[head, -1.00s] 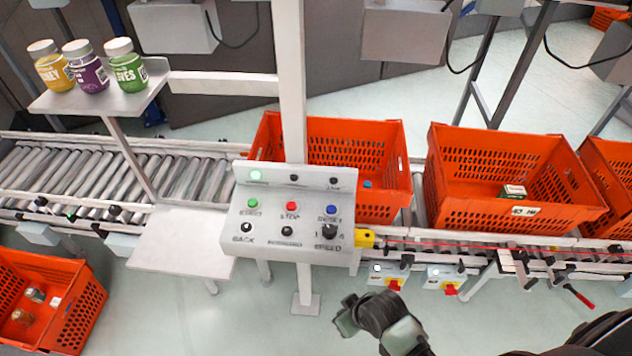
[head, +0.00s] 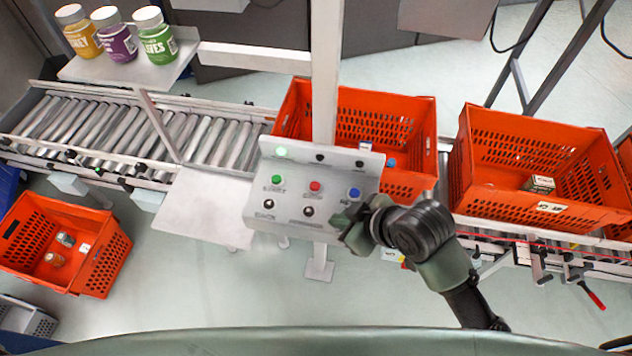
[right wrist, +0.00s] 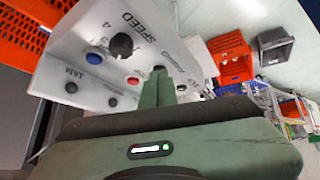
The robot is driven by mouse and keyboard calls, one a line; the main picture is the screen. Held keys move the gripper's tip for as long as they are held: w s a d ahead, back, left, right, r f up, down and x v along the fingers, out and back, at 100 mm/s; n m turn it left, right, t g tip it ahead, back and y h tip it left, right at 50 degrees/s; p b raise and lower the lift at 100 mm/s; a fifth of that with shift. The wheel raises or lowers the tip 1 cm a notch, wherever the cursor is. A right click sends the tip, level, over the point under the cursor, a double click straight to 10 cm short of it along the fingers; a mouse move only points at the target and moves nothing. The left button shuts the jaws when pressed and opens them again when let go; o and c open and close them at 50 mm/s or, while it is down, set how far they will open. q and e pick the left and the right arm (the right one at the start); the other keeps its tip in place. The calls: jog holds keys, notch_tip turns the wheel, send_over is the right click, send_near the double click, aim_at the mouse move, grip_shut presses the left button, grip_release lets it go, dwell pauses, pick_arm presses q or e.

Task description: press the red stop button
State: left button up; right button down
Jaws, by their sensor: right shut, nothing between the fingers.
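The red stop button (head: 315,186) sits in the middle of the top row on the grey control panel (head: 286,222), between a green button (head: 277,180) and a blue button (head: 354,193). My right gripper (head: 346,236) is shut and empty, at the lower right corner of the panel, and covers the speed knob in the head view. In the right wrist view the red button (right wrist: 133,81) shows just left of my shut fingers (right wrist: 160,92), with the blue button (right wrist: 94,60) and black speed knob (right wrist: 121,45) further left. My left gripper is not in view.
A green lamp (head: 281,152) glows on the panel's upper strip. Orange totes (head: 540,190) stand on the conveyor behind and to the right. A shelf with jars (head: 158,40) is at upper left. A bare white plate (head: 205,208) adjoins the panel's left side.

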aim_at(319, 187)
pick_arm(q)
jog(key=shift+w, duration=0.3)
pick_arm(e)
jog(key=w+a+r+n+y, duration=0.1)
jog(key=w+a+r+n, duration=0.1)
jog(key=w+n, duration=0.3)
jog(key=w+a+r+n+g+y, duration=0.1)
jog(key=w+r+n, duration=0.3)
jog(key=w, duration=0.4)
jog(key=shift+a+n, duration=0.6)
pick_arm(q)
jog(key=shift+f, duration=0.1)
